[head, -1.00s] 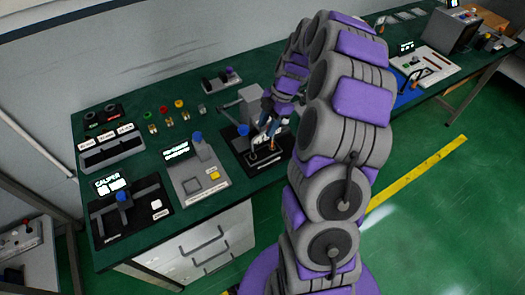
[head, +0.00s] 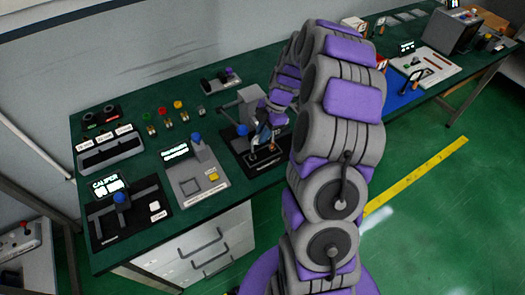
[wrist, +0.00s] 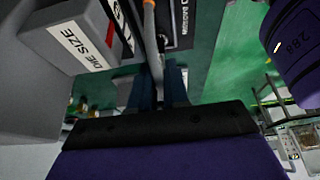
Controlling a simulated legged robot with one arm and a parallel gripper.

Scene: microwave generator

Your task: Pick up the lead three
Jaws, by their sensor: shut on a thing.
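My gripper (wrist: 160,85) is shut on a thin grey piece with an orange upper part (wrist: 149,22), taken to be lead three; no mark on it is readable. It stands out beyond the fingertips in the wrist view. In the head view my gripper (head: 266,138) is over the black-based station (head: 243,152) in the middle of the bench, and the held piece is too small to make out. The station's base and grey block with the "DIE SIZE" label (wrist: 80,42) are close beside the fingers in the wrist view.
The green bench (head: 150,80) carries a grey panel with a blue knob (head: 195,180) and a caliper station (head: 125,205) to the left. Several small coloured parts (head: 178,105) stand behind. A blue mat (head: 400,95) lies to the right. Green floor is clear on the right.

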